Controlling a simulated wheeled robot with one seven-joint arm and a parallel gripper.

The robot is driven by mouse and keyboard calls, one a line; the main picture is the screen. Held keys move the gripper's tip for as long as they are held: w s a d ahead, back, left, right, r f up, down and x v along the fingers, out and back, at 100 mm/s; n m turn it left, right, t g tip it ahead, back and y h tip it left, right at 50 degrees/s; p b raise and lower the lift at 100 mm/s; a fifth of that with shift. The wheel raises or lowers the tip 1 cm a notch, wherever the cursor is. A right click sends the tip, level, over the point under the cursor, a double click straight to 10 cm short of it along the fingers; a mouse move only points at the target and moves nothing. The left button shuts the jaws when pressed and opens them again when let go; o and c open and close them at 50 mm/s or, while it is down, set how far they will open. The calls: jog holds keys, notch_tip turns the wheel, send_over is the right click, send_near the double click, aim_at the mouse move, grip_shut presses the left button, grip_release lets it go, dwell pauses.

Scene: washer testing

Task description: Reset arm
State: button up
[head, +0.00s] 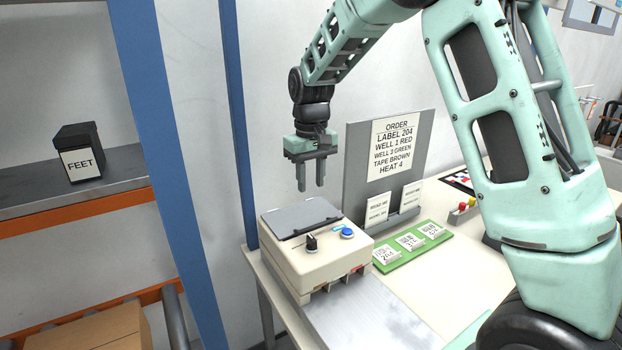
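My arm reaches in from the upper right and bends down at the wrist. My gripper (310,187) points downward in the air above a beige machine (315,262). Its two fingers are apart with a gap between them, and nothing shows between them. The machine has a grey lid on top, a black knob (311,242) and a blue button (347,233). It stands on the bench, and the fingertips appear clear of its lid.
An order board (397,150) stands behind the machine with small cards below it. A green tray (412,245) with labels lies to its right. Blue posts (237,120) and a shelf with a black FEET box (80,153) are at left. The bench front (380,310) is clear.

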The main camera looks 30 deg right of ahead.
jog(key=shift+r, duration=0.5)
jog(key=s+a+f+n+y+b, duration=0.15)
jog(key=s+a+n, duration=0.25)
jog(key=s+a, duration=1.05)
jog(key=s+a+f+n, duration=0.1)
jog(key=s+a+n, duration=0.1)
jog(key=s, duration=0.7)
jog(key=s+a+f+n+b, duration=0.1)
jog(key=s+a+f, duration=0.1)
jog(key=s, duration=0.7)
jog(key=shift+a+f+n+h, duration=0.25)
jog(key=shift+a+n+h, duration=0.2)
jog(key=shift+a, duration=0.45)
jog(key=shift+w, duration=0.1)
